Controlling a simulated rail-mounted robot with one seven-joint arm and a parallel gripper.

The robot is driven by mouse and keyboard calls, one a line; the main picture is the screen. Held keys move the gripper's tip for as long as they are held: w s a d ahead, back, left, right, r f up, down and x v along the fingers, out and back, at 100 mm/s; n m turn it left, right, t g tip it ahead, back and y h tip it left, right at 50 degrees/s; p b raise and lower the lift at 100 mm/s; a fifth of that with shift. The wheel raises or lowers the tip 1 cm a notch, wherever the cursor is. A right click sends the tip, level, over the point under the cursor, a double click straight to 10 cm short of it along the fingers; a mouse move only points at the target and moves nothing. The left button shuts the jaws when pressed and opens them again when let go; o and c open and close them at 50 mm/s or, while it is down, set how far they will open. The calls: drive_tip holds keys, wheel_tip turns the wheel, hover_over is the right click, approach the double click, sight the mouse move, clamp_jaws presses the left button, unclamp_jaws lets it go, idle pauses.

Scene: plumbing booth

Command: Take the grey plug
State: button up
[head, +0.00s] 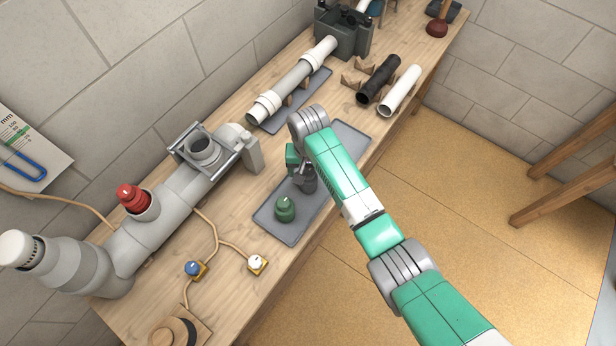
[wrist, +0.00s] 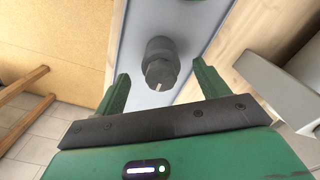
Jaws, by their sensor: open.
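The grey plug (head: 309,185) stands on the grey tray (head: 270,224), partly hidden by my gripper in the head view. In the wrist view the dark grey plug (wrist: 160,57) has a round base and a narrower knob with a pale mark. My gripper (head: 300,174) is over the tray close to the plug. In the wrist view my gripper (wrist: 160,70) is open, with one green finger on each side of the plug in the picture. No finger is seen touching it. I cannot tell the exact gap in depth.
A green plug (head: 285,208) stands on the same tray, close to my gripper. A large grey pipe (head: 182,205) with a red plug (head: 133,197) runs along the wall side. Blue and white knobs (head: 257,263) sit at the bench front. Black and white pipes (head: 401,91) lie farther back.

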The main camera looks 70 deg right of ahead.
wheel_tip(320, 180, down, 6)
drive_tip(key=shift+r+b, duration=0.25)
drive_tip(key=shift+b, duration=0.6)
drive_tip(key=shift+c, duration=0.2)
drive_tip(key=shift+r, duration=0.1)
drive_tip(key=c, duration=1.4)
drive_tip(key=shift+o, duration=0.2)
drive_tip(key=shift+r, duration=0.1)
